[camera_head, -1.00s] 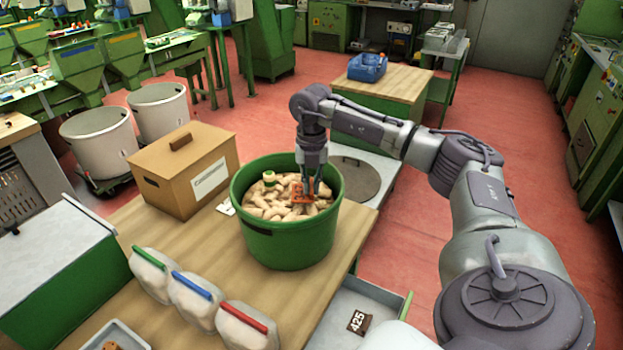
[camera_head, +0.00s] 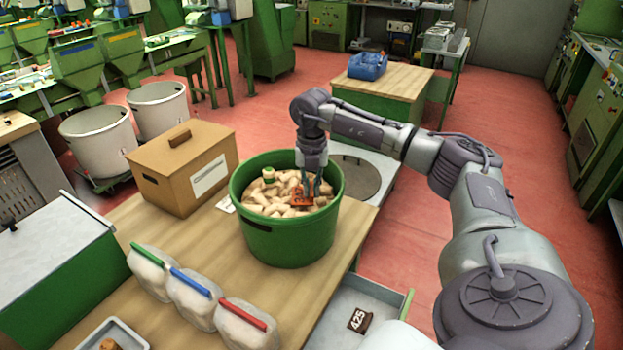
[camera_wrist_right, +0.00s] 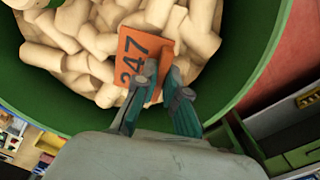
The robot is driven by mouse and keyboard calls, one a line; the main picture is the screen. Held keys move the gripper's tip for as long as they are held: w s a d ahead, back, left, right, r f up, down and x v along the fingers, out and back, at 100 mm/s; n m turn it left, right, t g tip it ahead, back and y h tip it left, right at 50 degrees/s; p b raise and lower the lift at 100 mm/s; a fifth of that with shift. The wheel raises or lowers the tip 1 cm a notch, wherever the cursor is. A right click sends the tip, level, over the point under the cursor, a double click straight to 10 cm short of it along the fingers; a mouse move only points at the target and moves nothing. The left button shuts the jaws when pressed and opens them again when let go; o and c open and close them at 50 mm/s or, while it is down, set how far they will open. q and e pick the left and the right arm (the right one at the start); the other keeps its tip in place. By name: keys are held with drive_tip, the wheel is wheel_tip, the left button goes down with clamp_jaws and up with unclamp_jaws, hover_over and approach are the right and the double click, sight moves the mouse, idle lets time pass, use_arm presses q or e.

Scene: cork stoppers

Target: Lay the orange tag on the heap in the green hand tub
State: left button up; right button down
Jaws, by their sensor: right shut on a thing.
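The green hand tub (camera_head: 288,240) stands on the wooden table, holding a heap of pale cork stoppers (camera_head: 277,210); the heap also shows in the wrist view (camera_wrist_right: 88,42). My right gripper (camera_head: 310,192) points down inside the tub's rim. It is shut on the orange tag (camera_head: 299,198), which shows the number 247 in the wrist view (camera_wrist_right: 140,50). The tag is at the heap's surface, over the corks; I cannot tell whether it touches them. In the wrist view the fingers (camera_wrist_right: 160,98) cover the tag's near edge. My left gripper is not in view.
A brown lidded box (camera_head: 185,172) stands left of the tub. Several bags with green, blue and red clips (camera_head: 190,300) line the table's front. Bare tabletop (camera_head: 150,215) lies between box and bags.

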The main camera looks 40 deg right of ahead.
drive_tip(key=shift+f, duration=0.25)
drive_tip(key=c, duration=1.2)
unclamp_jaws()
drive_tip(key=shift+o, duration=0.2)
drive_tip(key=shift+r, duration=0.1)
wheel_tip(320, 180, up, 12)
